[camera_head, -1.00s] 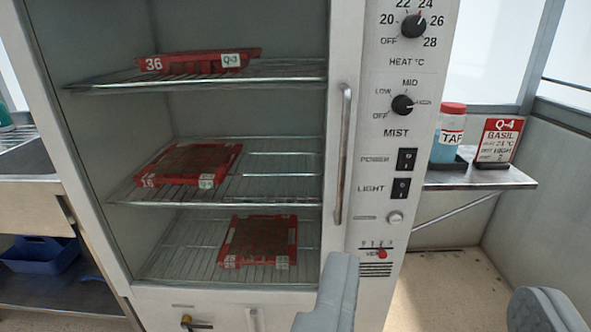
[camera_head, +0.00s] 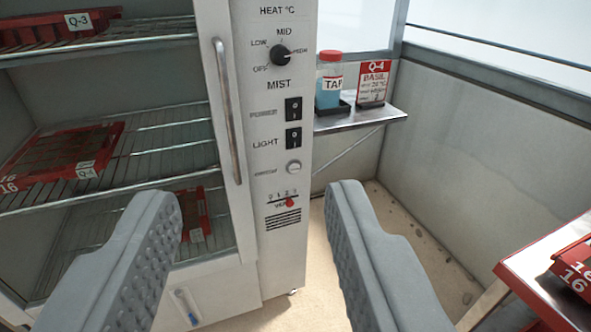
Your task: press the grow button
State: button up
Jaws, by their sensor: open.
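A small round pale button (camera_head: 293,167) sits on the white control panel of the growing cabinet (camera_head: 280,258). A short label stands to its left, too blurred to read. The button is below the light switch (camera_head: 293,138) and above the vent slider (camera_head: 288,202). My gripper (camera_head: 252,198) is open and empty, its two grey fingers wide apart in the lower part of the view. The button shows between the fingertips, above their midpoint and nearer the right one. My gripper appears short of the panel and not touching it.
A shelf (camera_head: 385,117) at right holds a blue bottle (camera_head: 329,85) and a basil card (camera_head: 373,83). A red tray (camera_head: 568,270) is at lower right.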

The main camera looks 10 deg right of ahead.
grip_shut()
dwell(1.5)
